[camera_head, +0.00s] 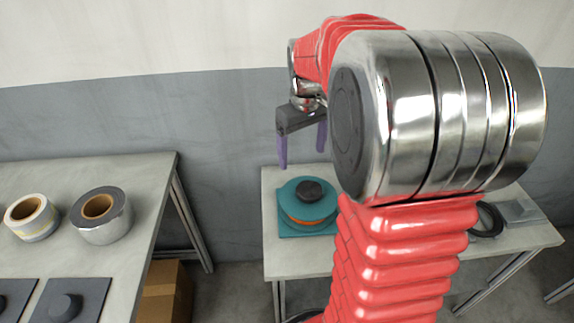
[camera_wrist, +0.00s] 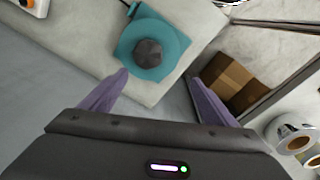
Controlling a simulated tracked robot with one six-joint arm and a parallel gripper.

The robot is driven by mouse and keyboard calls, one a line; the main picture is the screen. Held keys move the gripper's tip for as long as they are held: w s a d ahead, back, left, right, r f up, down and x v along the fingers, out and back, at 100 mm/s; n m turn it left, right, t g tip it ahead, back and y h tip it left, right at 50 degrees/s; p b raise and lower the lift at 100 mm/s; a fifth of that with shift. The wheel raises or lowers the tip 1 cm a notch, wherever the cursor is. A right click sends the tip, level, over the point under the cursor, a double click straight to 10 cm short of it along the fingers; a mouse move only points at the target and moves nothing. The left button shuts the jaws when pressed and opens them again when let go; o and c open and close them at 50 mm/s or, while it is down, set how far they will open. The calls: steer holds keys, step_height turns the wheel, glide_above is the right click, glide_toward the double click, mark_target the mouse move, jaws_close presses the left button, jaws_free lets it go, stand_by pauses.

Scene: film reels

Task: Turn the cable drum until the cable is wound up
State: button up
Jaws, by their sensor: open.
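The cable drum (camera_head: 297,215) is teal with a dark knob (camera_head: 310,191) on top, and stands on a teal base on the right table. An orange band shows around its side in the head view. In the wrist view the drum (camera_wrist: 176,72) and its dark knob (camera_wrist: 148,52) lie beyond my left fingertip, and a dark cable end shows at the upper left of the base. My gripper (camera_head: 302,148) has purple fingers, is open and empty, and hangs above the drum, apart from it. The gripper also shows in the wrist view (camera_wrist: 160,78).
The left table (camera_head: 120,262) holds two tape-like reels (camera_head: 102,215) (camera_head: 32,217) and dark plates. A cardboard box (camera_head: 163,292) stands on the floor between the tables. A black ring (camera_head: 488,221) and a grey block (camera_head: 522,212) lie on the right table. My arm hides its middle.

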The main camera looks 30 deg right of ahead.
mark_target(308, 188)
steer(key=shift+g, duration=0.3)
steer(key=d+f, duration=0.1)
steer(key=w+d, duration=0.1)
steer(key=d+f, duration=0.1)
steer(key=d, duration=0.1)
steer(key=shift+w+f, duration=0.15)
steer(key=shift+f, duration=0.15)
step_height(308, 188, down, 14)
steer(key=shift+r, duration=0.1)
steer(key=shift+c, duration=0.4)
steer(key=c, duration=1.4)
steer(key=shift+a, duration=0.2)
steer(key=shift+c, duration=0.2)
steer(key=shift+d, duration=0.1)
